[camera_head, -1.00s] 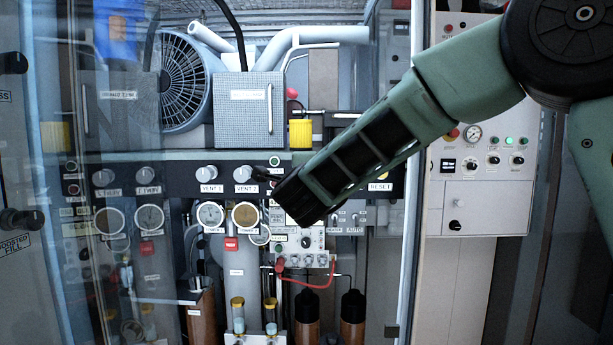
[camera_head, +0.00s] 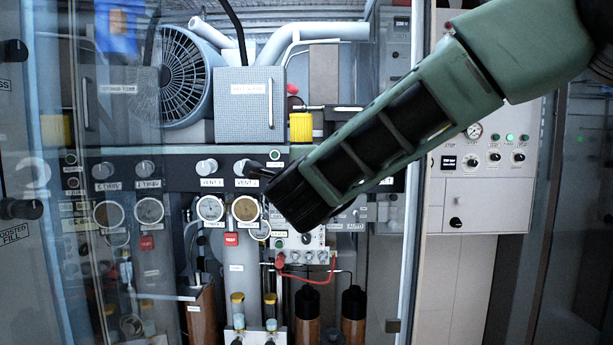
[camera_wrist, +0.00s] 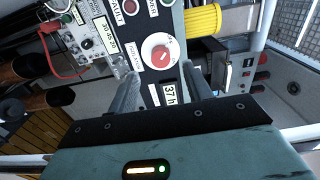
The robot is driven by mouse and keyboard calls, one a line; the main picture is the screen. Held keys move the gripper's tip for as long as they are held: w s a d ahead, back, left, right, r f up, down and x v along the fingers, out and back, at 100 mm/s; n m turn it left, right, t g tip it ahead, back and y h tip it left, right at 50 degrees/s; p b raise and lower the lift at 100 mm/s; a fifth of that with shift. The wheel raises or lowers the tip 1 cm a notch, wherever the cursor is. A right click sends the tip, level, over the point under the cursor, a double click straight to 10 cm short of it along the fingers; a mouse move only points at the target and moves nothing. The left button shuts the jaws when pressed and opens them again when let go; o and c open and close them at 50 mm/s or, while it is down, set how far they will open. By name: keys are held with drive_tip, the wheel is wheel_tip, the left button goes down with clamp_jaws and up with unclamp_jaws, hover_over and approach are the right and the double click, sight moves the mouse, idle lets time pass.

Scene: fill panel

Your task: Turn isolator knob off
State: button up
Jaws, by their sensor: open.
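A red rotary knob (camera_wrist: 160,56) on a round white dial shows in the wrist view, on a dark panel. My gripper (camera_wrist: 161,72) is open and empty. Its two fingers stand apart, with the knob between and just beyond their tips in the picture. I see no contact with the knob. In the head view my forearm and wrist cover this part of the panel, and the red knob is hidden.
A VENT 1 knob (camera_head: 207,167) and round gauges (camera_head: 210,208) are left of my wrist. A yellow cylinder (camera_wrist: 202,19) is close to the red knob. A red cable (camera_wrist: 62,64) hangs at left in the wrist view. A glass door edge (camera_head: 413,200) stands to the right.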

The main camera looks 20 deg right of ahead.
drive_tip(key=b+v, duration=0.2)
drive_tip(key=v, duration=0.9)
drive_tip(key=shift+s, duration=0.1)
drive_tip(key=s+a+f+n+g+y, duration=0.3)
drive_tip(key=a+f+n+y, duration=0.35)
drive_tip(key=n, duration=0.25)
drive_tip(key=s+a+f+n+g+y, duration=0.4)
drive_tip(key=a+f+n+y, duration=0.2)
drive_tip(key=f+n, duration=0.2)
drive_tip(key=s+d+f+n+g+h, duration=0.3)
drive_tip(key=s+d+f+n+g, duration=0.2)
drive_tip(key=s, duration=0.4)
drive_tip(key=s+d+f+n+g+h, duration=0.3)
drive_tip(key=s+d+f+n+g, duration=0.2)
drive_tip(key=s+f, duration=0.4)
drive_tip(key=shift+s+d+f+n, duration=0.4)
drive_tip(key=shift+s+d+n, duration=0.1)
drive_tip(key=shift+d+n, duration=0.45)
